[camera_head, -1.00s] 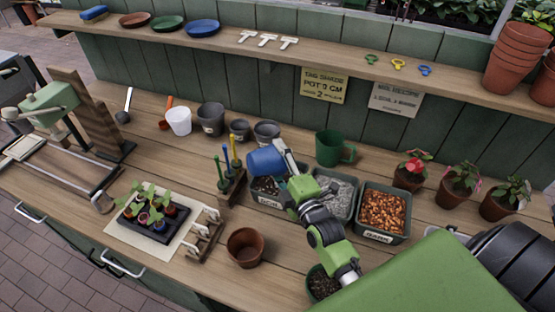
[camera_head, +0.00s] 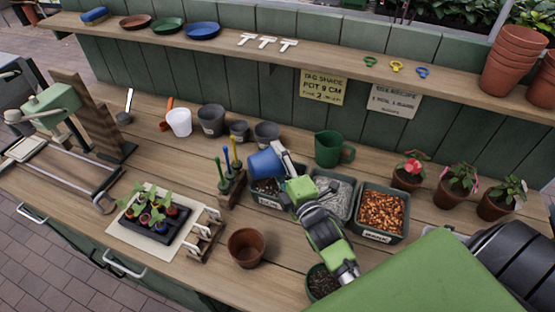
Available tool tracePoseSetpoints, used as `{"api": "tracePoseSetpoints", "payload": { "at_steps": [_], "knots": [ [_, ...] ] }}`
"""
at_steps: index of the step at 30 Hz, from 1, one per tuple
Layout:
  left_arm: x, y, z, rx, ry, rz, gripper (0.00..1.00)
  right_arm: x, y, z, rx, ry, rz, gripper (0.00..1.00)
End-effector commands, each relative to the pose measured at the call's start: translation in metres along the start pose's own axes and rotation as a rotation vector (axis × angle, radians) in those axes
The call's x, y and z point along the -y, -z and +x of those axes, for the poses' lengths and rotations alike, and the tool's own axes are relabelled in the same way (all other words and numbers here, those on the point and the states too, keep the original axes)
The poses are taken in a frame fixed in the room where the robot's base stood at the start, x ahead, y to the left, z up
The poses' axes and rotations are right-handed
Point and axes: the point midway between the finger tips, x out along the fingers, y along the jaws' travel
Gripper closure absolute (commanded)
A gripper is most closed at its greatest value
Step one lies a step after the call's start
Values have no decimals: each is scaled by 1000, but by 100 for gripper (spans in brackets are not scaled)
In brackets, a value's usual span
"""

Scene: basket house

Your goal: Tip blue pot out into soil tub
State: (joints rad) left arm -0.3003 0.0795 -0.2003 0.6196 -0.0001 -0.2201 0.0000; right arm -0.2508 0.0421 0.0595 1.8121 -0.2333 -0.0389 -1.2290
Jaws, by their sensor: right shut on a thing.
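The blue pot (camera_head: 264,165) is tilted on its side above the soil tub (camera_head: 267,201), a dark green tub with a partly hidden white label. My right gripper (camera_head: 280,158) is shut on the blue pot at its right side. My right arm comes up from the lower right and covers part of the tub. Dark soil shows in the tub below the pot. I cannot see inside the pot. My left gripper is not in view.
A grey gravel tub (camera_head: 334,192) and a bark tub (camera_head: 382,211) stand to the right. A tool rack (camera_head: 231,184) stands close on the left. A brown pot (camera_head: 247,247) stands in front, and a green mug (camera_head: 331,149) behind.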

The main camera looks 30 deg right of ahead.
Motion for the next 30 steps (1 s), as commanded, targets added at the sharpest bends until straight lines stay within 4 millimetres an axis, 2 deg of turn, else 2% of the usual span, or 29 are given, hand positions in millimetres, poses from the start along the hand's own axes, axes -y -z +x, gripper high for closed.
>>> {"api": "tracePoseSetpoints", "payload": {
  "at_steps": [5,8,15,16,23,30],
  "knots": [
    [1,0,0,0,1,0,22,1,0,0,-2,-1,-50,63],
    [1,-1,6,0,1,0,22,3,0,0,2,-2,-136,63],
    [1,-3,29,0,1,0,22,8,0,0,20,-3,-554,63],
    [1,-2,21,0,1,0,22,-4,0,0,23,-6,-618,63],
    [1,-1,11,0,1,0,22,-34,-1,-1,44,-6,-1086,63],
    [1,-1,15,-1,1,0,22,-32,-4,-1,59,-4,-1435,63]
  ]
}}
